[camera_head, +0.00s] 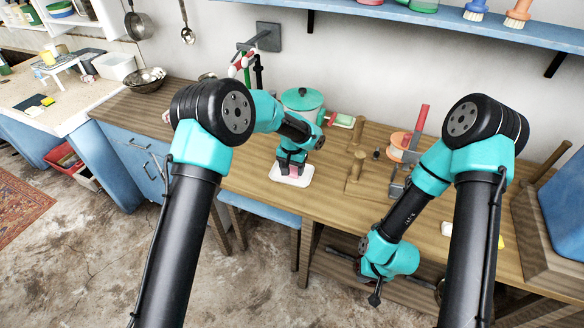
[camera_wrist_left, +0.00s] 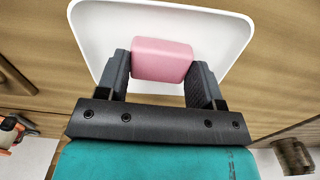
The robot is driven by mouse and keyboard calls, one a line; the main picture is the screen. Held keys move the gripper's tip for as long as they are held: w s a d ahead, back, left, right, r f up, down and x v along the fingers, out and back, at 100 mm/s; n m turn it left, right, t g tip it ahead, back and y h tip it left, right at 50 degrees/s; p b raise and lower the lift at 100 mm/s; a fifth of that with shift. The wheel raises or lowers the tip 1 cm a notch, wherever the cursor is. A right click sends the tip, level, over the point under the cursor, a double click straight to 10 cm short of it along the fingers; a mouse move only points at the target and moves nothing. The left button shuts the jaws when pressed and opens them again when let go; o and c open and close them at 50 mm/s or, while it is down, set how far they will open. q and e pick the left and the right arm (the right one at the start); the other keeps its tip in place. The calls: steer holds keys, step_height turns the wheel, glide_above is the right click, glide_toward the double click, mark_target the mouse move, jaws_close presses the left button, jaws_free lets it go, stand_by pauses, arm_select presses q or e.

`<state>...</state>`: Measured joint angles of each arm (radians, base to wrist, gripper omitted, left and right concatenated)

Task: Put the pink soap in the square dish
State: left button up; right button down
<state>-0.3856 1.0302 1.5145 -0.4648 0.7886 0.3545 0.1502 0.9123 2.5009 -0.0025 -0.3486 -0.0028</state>
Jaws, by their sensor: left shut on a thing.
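My left gripper (camera_head: 290,166) is over the white square dish (camera_head: 290,180) on the wooden counter. In the left wrist view the gripper (camera_wrist_left: 163,78) is shut on the pink soap (camera_wrist_left: 162,58), with one finger at each side of it. The white dish (camera_wrist_left: 232,28) lies behind the soap in that view, and the soap is within its outline. I cannot tell whether the soap touches the dish. In the head view the soap is hidden by the gripper. My right gripper (camera_head: 372,284) hangs low in front of the counter, and its fingers are not clear.
A teal-lidded pot (camera_head: 301,98) stands just behind the dish. Wooden pegs (camera_head: 356,166) and an orange pot (camera_head: 402,142) stand to the right. A metal bowl (camera_head: 147,80) is at the far left of the counter. A blue shelf (camera_head: 450,19) hangs above.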

mark_target(292, 170)
arm_select(q)
steer(key=shift+f, duration=0.1)
steer(key=o, duration=0.8)
step_height(292, 170, up, 12)
steer(key=shift+r, duration=0.15)
stand_by(0.7)
